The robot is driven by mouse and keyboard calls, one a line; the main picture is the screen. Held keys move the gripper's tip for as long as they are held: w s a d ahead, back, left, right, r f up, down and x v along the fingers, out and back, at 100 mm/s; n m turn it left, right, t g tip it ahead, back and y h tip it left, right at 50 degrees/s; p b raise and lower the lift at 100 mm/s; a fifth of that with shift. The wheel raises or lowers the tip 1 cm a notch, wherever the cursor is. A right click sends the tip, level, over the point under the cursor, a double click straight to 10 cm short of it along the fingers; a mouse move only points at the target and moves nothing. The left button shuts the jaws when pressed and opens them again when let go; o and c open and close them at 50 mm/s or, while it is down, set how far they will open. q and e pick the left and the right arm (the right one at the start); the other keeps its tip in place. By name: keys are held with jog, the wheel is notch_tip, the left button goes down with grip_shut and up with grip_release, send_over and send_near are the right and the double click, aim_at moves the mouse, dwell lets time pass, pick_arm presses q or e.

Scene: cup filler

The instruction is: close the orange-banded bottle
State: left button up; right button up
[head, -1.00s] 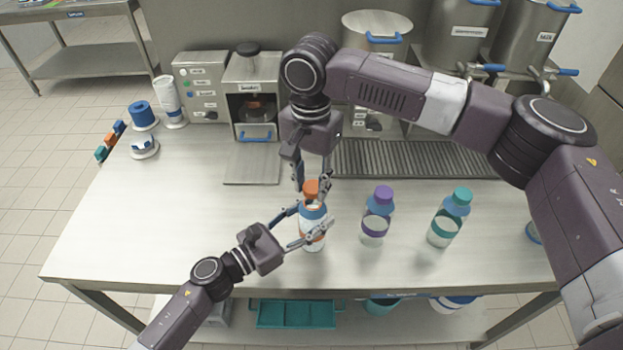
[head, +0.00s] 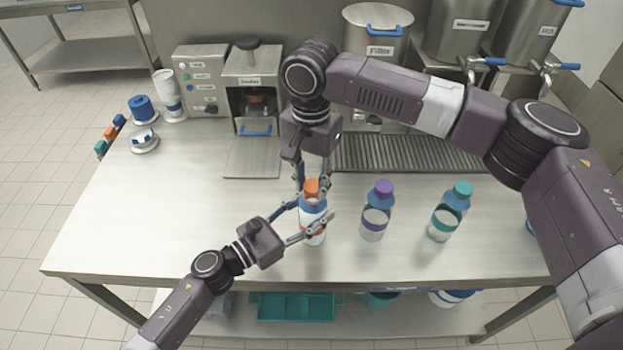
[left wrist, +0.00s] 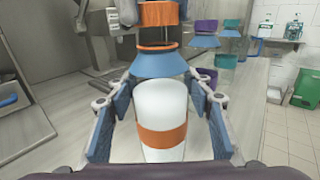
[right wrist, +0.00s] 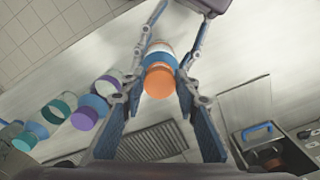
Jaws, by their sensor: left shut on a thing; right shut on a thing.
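The orange-banded bottle (head: 313,237) stands upright near the table's front, white below with a blue shoulder. My left gripper (head: 313,215) is shut around its body from the front left. In the left wrist view the white body (left wrist: 160,105) with its orange band sits between the pads. The orange cap (head: 312,187) is at the bottle's top. My right gripper (right wrist: 160,85) reaches down from above, its fingers on both sides of the cap. In the left wrist view a narrow strip shows between the cap (left wrist: 158,14) and the orange neck ring.
A purple-capped bottle (head: 376,215) and a teal-capped bottle (head: 450,215) stand to the right. Behind are a machine with a blue handle (head: 255,128), a drain grate (head: 405,155) and metal tanks (head: 377,30).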

jog(key=shift+f, duration=0.55)
dwell(0.4)
jog(key=m, duration=0.6)
jog(key=shift+a+m, duration=0.2)
jog(key=shift+m, duration=0.1)
jog(key=m, duration=0.5)
jog(key=shift+w+m, duration=0.25)
jog(key=shift+m, duration=0.15)
jog(key=m, duration=0.4)
jog(key=shift+w+m, duration=0.15)
jog(key=shift+m, duration=0.15)
jog(key=o, duration=0.7)
